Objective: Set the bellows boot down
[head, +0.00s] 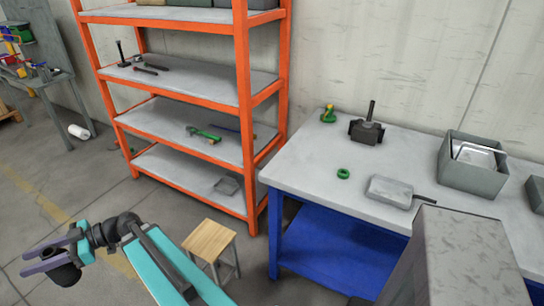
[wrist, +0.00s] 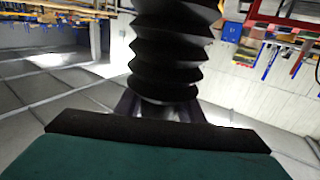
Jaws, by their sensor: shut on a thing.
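The bellows boot (head: 66,276) is black and ribbed. In the head view it hangs at my gripper (head: 45,256), at the lower left, partly hidden by the purple fingers. In the wrist view the boot (wrist: 168,50) fills the upper middle, and its pleats run down to the fingers. My gripper is shut on it and holds it in the air, away from the table and the shelves.
A grey-topped table (head: 310,165) with a blue frame carries a dark block with a rod (head: 367,130), a green ring (head: 343,174), a flat grey box (head: 390,191) and a grey bin (head: 466,172). An orange rack (head: 245,110) and wooden stool (head: 209,240) stand left of it.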

